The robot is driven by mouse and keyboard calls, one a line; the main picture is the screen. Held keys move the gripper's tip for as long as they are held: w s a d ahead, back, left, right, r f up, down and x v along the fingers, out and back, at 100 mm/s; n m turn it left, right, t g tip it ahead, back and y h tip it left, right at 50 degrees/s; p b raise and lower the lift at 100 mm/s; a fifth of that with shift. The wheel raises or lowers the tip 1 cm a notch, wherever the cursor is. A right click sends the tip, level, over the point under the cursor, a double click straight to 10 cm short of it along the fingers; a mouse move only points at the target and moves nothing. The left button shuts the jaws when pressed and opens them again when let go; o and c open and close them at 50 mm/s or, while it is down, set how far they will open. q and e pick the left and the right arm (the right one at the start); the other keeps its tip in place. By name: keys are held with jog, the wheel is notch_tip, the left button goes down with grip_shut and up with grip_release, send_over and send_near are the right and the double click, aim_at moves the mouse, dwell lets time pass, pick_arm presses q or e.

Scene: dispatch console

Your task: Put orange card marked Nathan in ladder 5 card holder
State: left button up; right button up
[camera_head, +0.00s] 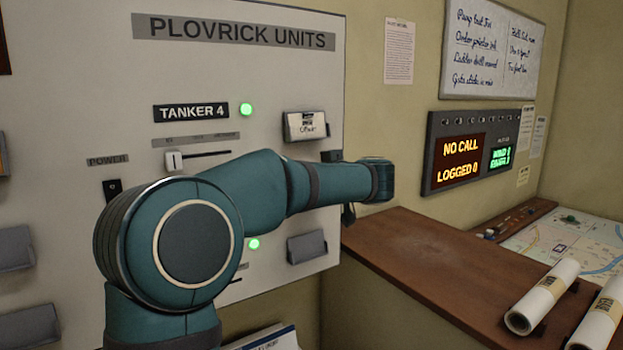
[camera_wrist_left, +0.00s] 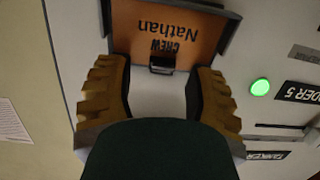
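The orange card (camera_wrist_left: 160,30) marked "CREW Nathan" shows upside down in the left wrist view. It sits within a grey card holder (camera_wrist_left: 229,30) beside a lit green lamp and a label (camera_wrist_left: 300,94) partly cut off, reading "DER 5". A small dark tab (camera_wrist_left: 162,66) stands at the card's edge. My left gripper (camera_wrist_left: 158,72) has its fingers apart, one to each side of the tab, with pale panel visible between them. I cannot tell whether they touch the card. In the head view my arm hides the card and that holder. My right gripper is not in view.
The "PLOVRICK UNITS" board (camera_head: 220,72) carries a Tanker 4 holder with a white card (camera_head: 306,125) and an empty-looking grey holder (camera_head: 307,247) lower down. A brown desk (camera_head: 420,245) with rolled papers (camera_head: 542,297) stands at the right.

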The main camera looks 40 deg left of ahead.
pick_arm(q)
jog(key=v, duration=1.2)
dwell(0.6)
